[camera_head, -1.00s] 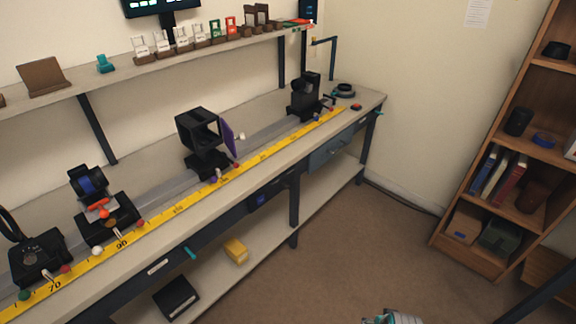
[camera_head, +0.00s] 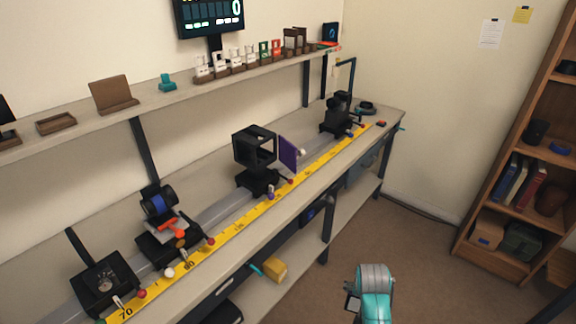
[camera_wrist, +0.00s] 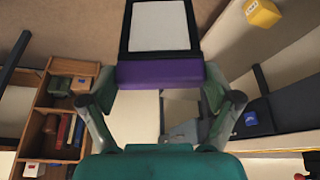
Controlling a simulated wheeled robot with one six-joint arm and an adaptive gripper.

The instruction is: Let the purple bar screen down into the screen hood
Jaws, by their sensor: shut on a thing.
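The purple bar screen is a white panel in a black frame with a thick purple bar (camera_wrist: 160,73) along its near edge. It fills the upper middle of the wrist view. My gripper (camera_wrist: 160,84) is shut on the purple bar, one finger at each end. The screen hood (camera_head: 254,148) is a black open box on a stand on the bench rail, in the head view. A purple plate (camera_head: 288,153) stands upright at its right side. My teal arm (camera_head: 374,300) is low in the head view, well away from the hood; the held screen cannot be made out there.
A yellow scale (camera_head: 235,233) runs along the bench front. Black carriages with lens parts (camera_head: 165,230) stand left of the hood, another black device (camera_head: 337,118) to its right. A shelf (camera_head: 185,98) with small holders hangs above. A bookcase (camera_head: 520,190) stands at right; floor between is clear.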

